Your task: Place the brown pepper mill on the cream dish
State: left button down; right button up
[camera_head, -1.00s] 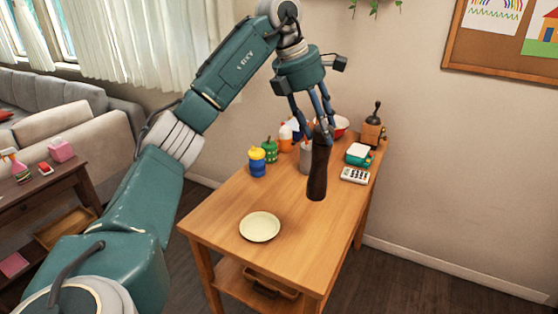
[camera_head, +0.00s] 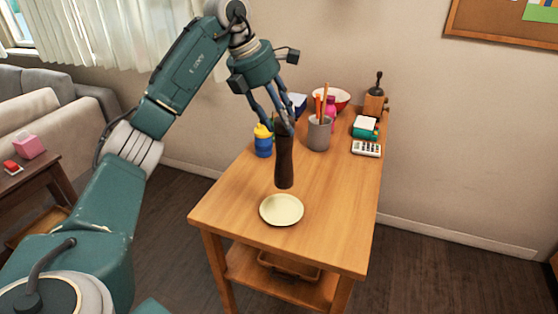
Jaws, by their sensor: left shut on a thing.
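The brown pepper mill (camera_head: 284,163) hangs upright in my left gripper (camera_head: 284,131), whose fingers are shut around its top. The cream dish (camera_head: 281,210) lies on the wooden table near its front left edge, and no object rests on it. The mill's lower end appears just above the dish's far rim in the picture; the exact height and gap cannot be told. My right gripper is not in view.
The table's right front (camera_head: 338,220) is clear.

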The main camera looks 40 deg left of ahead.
aim_at(279, 156)
pick_arm(q)
jog(key=f, duration=0.6)
jog(key=shift+s+a+f+p, duration=0.1)
jog(key=shift+a+f+p, duration=0.2)
jog(key=shift+a+f, duration=0.05)
jog(key=shift+f, duration=0.3)
notch_tip(279, 156, down, 3)
jog(key=shift+d+f+p, duration=0.1)
jog(key=shift+p, duration=0.2)
jog(key=shift+f, duration=0.2)
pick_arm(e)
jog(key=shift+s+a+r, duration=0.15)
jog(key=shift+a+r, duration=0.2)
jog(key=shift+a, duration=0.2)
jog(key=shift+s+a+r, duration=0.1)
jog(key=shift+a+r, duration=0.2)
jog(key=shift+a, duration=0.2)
pick_arm(q)
jog(key=shift+f, duration=0.2)
jog(key=c, duration=0.9)
grip_release()
jog(key=shift+c, duration=0.2)
jog(key=shift+r, duration=0.1)
